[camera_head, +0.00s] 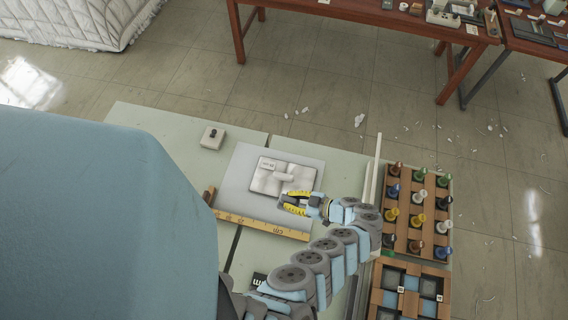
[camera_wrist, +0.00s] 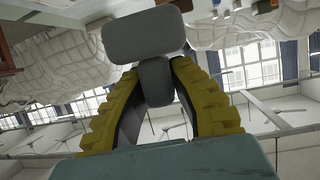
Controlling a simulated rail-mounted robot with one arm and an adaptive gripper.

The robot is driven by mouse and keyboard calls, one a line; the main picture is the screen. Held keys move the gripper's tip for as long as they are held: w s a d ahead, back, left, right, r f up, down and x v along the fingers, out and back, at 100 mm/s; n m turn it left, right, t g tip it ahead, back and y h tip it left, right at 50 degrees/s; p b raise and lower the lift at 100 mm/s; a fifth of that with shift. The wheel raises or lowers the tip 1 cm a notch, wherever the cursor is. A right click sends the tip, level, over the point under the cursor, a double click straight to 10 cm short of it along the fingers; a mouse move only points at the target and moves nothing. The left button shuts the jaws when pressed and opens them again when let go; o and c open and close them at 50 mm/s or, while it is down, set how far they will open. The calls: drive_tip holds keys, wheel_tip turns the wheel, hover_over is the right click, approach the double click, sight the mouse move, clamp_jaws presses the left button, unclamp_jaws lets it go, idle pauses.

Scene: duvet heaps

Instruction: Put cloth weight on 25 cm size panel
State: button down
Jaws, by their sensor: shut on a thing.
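My gripper (camera_head: 288,202), with yellow fingers, reaches in from the right over the front part of a quilted whitish panel (camera_head: 258,184) on a grey board. In the wrist view my gripper (camera_wrist: 158,85) is shut on a grey cloth weight (camera_wrist: 146,36), with its narrow neck between the fingertips and its rounded block beyond them. In the head view the fingers partly hide the held weight, and I cannot tell whether it touches the panel. A small pale label (camera_head: 268,165) lies on the panel; its writing is too small to read.
A yellow ruler (camera_head: 260,223) runs along the board's front edge. A pale block with a dark knob (camera_head: 212,137) stands at the back left. A wooden rack (camera_head: 430,181) of several coloured knobbed pieces and a compartment tray (camera_head: 405,266) stand at the right.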

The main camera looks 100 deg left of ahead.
drive_tip(key=shift+s+d+r+n+h, duration=0.15)
drive_tip(key=shift+s+d+n+h, duration=0.15)
drive_tip(key=shift+d, duration=0.35)
drive_tip(key=shift+s+d+r+n+h, duration=0.1)
drive_tip(key=shift+s+d+n+h, duration=0.15)
drive_tip(key=shift+d, duration=0.5)
